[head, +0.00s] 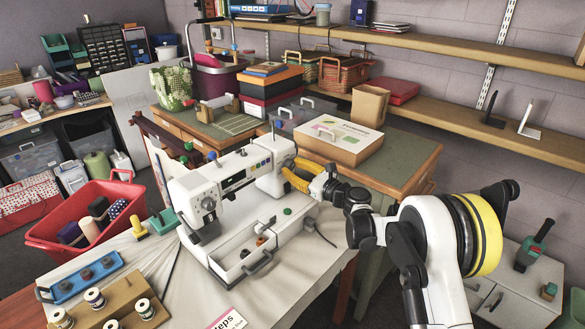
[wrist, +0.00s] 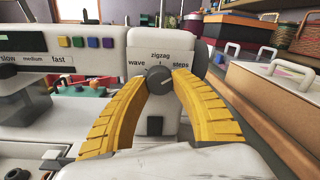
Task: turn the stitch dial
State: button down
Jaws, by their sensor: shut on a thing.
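The white sewing machine (head: 232,190) stands on the cloth-covered table. Its stitch dial (wrist: 159,80) is a dark round knob on the machine's upright, with the words wave, zigzag and steps around it in the wrist view. The pale mark on the knob points to the upper right, toward steps. My gripper (wrist: 160,84) has yellow ribbed fingers, one on each side of the dial, shut on it. In the head view my gripper (head: 290,176) reaches the right end of the machine, and the dial is hidden there.
Boxes, including a white-topped one (head: 340,132), stand on the table behind.

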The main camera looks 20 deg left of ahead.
jog(key=shift+m, duration=0.4)
jog(key=c, duration=1)
grip_release()
jog(key=shift+a, duration=0.1)
jog(key=v, duration=1.2)
jog(key=shift+s, duration=0.1)
